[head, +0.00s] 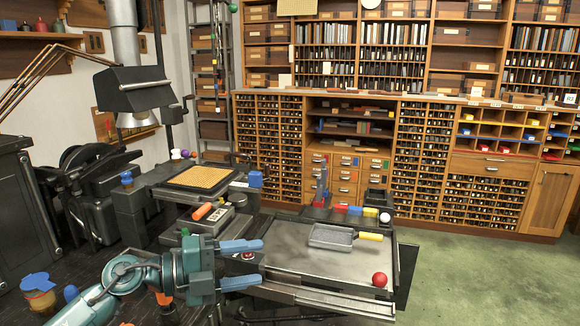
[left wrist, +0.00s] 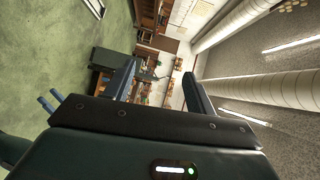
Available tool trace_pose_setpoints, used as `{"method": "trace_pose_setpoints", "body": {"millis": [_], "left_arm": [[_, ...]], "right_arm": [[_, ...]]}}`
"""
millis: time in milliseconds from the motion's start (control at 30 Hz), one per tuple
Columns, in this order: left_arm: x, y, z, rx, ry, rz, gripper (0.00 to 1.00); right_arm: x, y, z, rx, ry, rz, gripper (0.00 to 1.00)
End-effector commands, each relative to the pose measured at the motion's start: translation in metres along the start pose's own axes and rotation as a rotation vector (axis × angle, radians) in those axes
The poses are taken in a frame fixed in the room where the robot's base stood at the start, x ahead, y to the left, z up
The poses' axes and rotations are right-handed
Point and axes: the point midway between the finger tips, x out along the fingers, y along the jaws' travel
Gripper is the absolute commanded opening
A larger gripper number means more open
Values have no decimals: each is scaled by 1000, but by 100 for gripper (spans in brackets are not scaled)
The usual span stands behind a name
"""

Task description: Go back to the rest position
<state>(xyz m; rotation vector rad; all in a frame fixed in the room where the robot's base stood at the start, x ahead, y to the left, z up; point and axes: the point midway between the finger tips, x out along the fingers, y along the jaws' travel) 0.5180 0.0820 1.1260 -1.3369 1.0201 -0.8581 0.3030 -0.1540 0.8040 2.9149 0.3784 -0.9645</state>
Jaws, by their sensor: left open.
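My left gripper (head: 252,264) is in the lower left of the head view, in front of the steel work surface. Its two blue fingers point right and stand apart, with nothing between them. In the left wrist view its fingers (left wrist: 160,88) are dark and spread, with only the far room showing between them. My right gripper does not show in the head view. Two short blue bars show at the left of the left wrist view; I cannot tell what they belong to.
The steel work surface (head: 290,247) lies just right of the left gripper. A ladle-like tray with a yellow handle (head: 370,237) and a red ball (head: 379,280) are on it. A dark machine with a yellow-topped plate (head: 200,178) stands behind. Green floor (head: 480,270) is clear at right.

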Motion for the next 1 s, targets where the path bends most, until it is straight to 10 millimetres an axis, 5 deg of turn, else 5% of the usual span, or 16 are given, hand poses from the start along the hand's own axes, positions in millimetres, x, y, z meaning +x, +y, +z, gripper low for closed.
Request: {"method": "trace_pose_setpoints", "body": {"millis": [133,267,367,533,700,1000], "left_arm": [[1,-27,-8,-208,-184,-376,55],[-28,-22,6,-451,-436,-600,55],[-59,8,16,-668,-668,-690,55],[-114,100,3,-1076,-1080,-656,55],[-151,183,-52,-1412,-1378,-453,55],[-178,244,-139,-1719,-1584,-129,55]], "right_arm": [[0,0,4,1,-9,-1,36],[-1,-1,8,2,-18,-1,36],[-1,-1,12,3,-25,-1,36],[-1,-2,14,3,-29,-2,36],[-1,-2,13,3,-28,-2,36],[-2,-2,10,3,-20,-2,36]]}}
